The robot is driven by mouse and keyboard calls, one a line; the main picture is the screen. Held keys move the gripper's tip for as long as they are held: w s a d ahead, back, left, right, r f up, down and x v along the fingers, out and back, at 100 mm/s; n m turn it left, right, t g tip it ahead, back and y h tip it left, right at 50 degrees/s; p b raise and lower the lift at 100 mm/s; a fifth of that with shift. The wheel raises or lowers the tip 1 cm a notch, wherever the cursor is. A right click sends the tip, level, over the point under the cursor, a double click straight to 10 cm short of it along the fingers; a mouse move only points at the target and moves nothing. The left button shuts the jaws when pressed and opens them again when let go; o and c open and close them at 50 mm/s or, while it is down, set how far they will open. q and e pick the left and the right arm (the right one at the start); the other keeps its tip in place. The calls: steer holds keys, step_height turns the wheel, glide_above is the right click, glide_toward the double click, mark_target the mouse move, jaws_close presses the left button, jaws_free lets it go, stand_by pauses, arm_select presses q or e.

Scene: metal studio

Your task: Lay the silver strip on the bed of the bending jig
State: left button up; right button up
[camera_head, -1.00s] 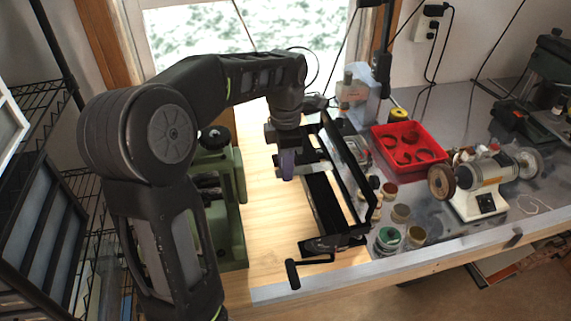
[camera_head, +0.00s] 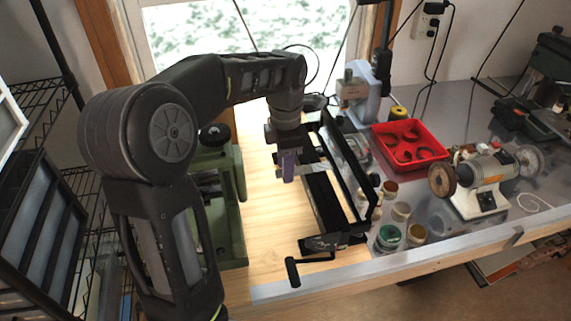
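The bending jig is a black frame (camera_head: 352,241) with a raised side bar and a crank handle at its front left, on the wooden bench top. My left gripper (camera_head: 288,168) points down over the jig's back left part, its purple-grey fingers close together. A thin pale piece, seemingly the silver strip (camera_head: 316,167), shows at the fingertips and reaches right across the jig's back part. The fingers seem shut on it; whether it touches the bed cannot be told. My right gripper is out of view.
A green machine (camera_head: 231,215) stands left of the jig, behind my arm. To the right are small jars (camera_head: 389,236), a red tray (camera_head: 424,139) with rings and a bench grinder (camera_head: 480,180). Bare wood lies between green machine and jig.

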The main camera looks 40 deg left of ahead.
arm_select(q)
steer(key=shift+o, duration=1.4)
step_height(320, 180, up, 8)
steer(key=p, duration=0.1)
steer(key=shift+f, duration=0.2)
